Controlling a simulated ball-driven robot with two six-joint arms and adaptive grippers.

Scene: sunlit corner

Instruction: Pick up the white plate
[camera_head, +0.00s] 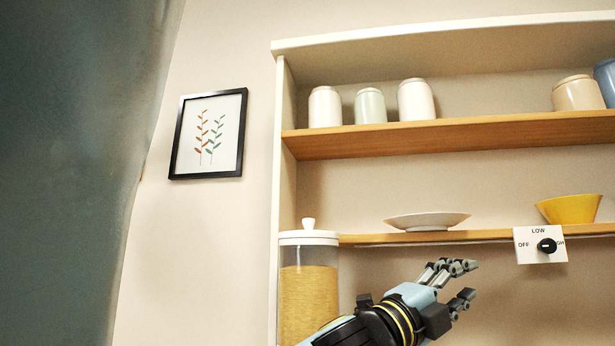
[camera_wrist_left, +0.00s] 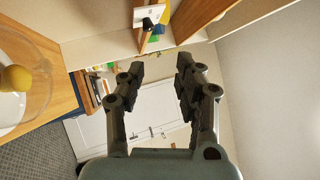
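The white plate (camera_head: 427,221) is a shallow dish on the lower wooden shelf in the head view, right of the clear jar. My left gripper (camera_head: 466,284) is below that shelf, a little right of and under the plate, and apart from it. Its fingers are spread with nothing between them. In the left wrist view the two fingers of the left gripper (camera_wrist_left: 157,75) stand apart, with a gap between them. I cannot make out the plate in the left wrist view. My right gripper is in neither view.
A tall jar (camera_head: 308,290) with a white lid stands left of the plate. A yellow bowl (camera_head: 570,209) sits right of it, above a dial panel (camera_head: 540,245) at the shelf edge. Several canisters line the upper shelf (camera_head: 450,135). A grey-green curtain (camera_head: 75,170) hangs at left.

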